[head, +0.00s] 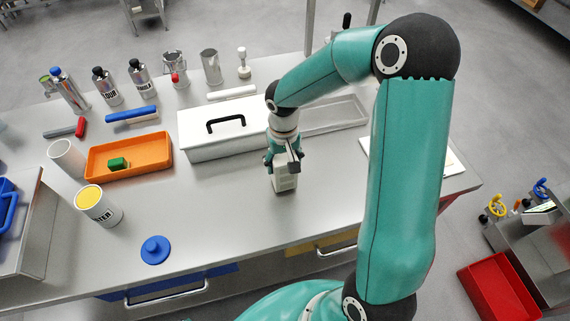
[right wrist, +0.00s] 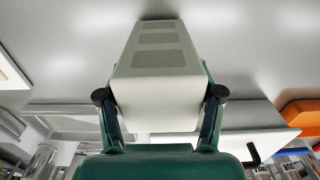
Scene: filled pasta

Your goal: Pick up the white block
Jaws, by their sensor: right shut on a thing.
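The white block (head: 284,184) is an off-white, tapered block on or just above the grey steel table (head: 225,215), in the middle of the head view. Whether its lower end touches the table I cannot tell. In the right wrist view the white block (right wrist: 158,60) shows darker grey patches on one face. My right gripper (head: 283,163) points down over it and is shut on it, with one dark fingertip against each side. The gripper also shows in the right wrist view (right wrist: 160,95). My left gripper is not in view.
A white box (head: 215,150) with a black handle stands close behind and left of the block. An orange tray (head: 150,170) with a green block (head: 118,164), a can labelled in black (head: 104,209) and a blue lid (head: 155,250) lie further left. The table's front middle is clear.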

